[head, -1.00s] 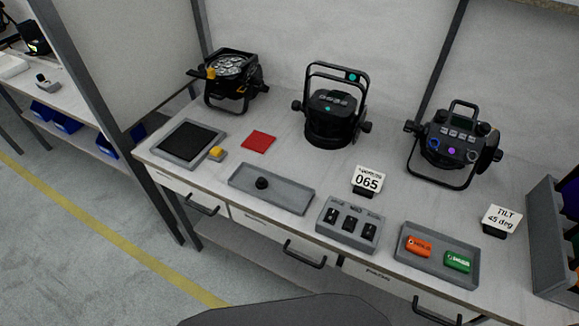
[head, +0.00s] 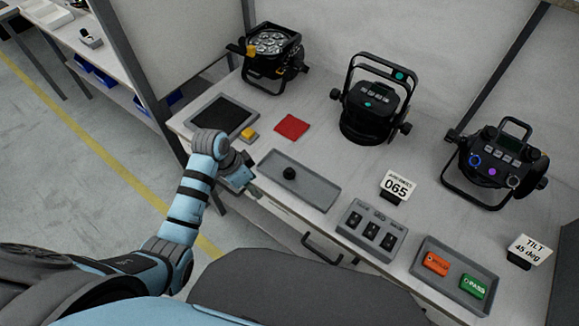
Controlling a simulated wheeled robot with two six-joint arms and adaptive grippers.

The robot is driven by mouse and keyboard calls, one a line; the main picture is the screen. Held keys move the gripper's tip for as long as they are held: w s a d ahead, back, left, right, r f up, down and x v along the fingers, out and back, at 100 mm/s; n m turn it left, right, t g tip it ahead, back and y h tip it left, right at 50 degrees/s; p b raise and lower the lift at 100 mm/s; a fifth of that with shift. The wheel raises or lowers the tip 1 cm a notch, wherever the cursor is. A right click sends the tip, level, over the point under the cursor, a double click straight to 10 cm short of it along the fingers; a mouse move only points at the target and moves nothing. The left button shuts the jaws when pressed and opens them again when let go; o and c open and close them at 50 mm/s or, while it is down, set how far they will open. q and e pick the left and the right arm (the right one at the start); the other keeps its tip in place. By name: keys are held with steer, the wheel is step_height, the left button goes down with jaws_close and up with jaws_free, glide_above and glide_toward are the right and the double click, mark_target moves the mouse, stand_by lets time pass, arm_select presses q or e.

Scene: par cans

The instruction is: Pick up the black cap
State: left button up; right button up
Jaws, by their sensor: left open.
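The black cap (head: 289,173) is a small round black piece. It rests in the left half of a shallow grey tray (head: 318,193) on the bench. My left gripper (head: 244,172) is at the bench's front edge, left of the tray and apart from the cap. It is open, and its fingers are small and partly hidden by the wrist. My right gripper is not in view.
A dark pad (head: 223,115), a yellow button (head: 249,134) and a red cloth (head: 291,127) lie behind my left gripper. A switch box (head: 372,231) and a tray with orange and green tags (head: 428,281) are to the right. Three black lamps, including the middle one (head: 372,104), stand behind.

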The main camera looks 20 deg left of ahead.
mark_target(289, 170)
arm_select(q)
steer(key=w+d+r+m+h, duration=0.2)
steer(key=w+r+m, duration=0.4)
steer(key=r, duration=0.5)
steer(key=shift+n+g, duration=0.3)
steer(key=shift+n, duration=0.2)
steer(key=x, duration=0.4)
steer(key=b+x, duration=0.1)
steer(key=x, duration=0.4)
steer(key=b+x, duration=0.1)
steer(key=x, duration=0.4)
steer(key=shift+w+d, duration=0.3)
steer(key=shift+w, duration=0.05)
steer(key=shift+r, duration=0.1)
steer(key=c, duration=0.6)
